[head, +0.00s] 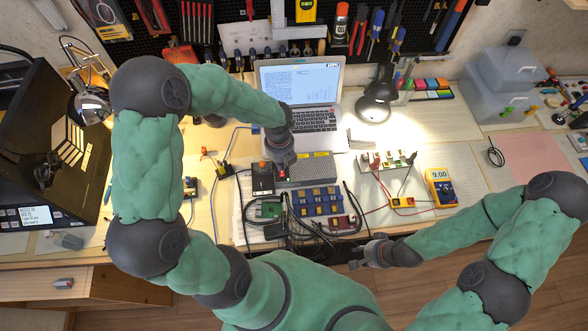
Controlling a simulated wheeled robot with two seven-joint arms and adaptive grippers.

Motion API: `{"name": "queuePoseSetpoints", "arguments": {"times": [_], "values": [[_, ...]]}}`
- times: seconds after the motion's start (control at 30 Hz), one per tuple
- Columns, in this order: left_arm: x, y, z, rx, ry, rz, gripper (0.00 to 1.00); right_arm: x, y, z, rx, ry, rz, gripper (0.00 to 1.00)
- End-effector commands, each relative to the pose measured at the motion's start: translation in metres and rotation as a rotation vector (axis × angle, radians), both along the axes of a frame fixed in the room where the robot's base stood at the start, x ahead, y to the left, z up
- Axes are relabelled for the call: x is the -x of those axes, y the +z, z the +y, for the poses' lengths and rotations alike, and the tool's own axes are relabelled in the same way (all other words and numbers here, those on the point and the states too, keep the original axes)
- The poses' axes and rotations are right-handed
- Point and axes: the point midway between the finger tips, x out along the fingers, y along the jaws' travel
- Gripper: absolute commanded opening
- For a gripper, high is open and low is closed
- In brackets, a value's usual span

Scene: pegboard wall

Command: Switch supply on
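The supply looks to be the grey metal box (318,169) with a yellow label strip, on the bench below the laptop. A black unit (262,178) with an orange-red part on top stands at its left. My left gripper (283,166) points down at the left end of the metal box, by a small red part that may be its switch. The gripper hides much of that end, and I cannot tell whether it touches. Its fingers are too small and dark to read. My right gripper (364,252) is empty at the bench's front edge, its fingers apart.
A laptop (305,90) stands behind the box. Black cables (300,236), blue terminal blocks (321,201) and a green board (268,210) lie in front. A yellow multimeter (441,187) reading 9.00 and a lit lamp (376,101) are to the right.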

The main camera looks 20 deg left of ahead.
Motion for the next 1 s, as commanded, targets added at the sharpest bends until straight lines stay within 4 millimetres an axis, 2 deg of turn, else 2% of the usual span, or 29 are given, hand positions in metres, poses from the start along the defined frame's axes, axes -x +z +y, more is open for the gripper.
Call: {"name": "queuePoseSetpoints", "arguments": {"times": [0.03,0.5,1.0], "values": [[0.0,0.006,0.0,0.0,0.0,0.0,0.0,0.0,0.007,0.0,0.0,0.0,0.0,0.35],[0.0,0.036,0.0,0.0,0.0,0.0,0.0,0.0,0.037,0.0,0.0,0.0,0.0,0.35],[0.0,0.037,0.0,0.0,0.0,0.0,0.0,0.0,0.038,0.0,0.0,0.0,0.0,0.35]]}}
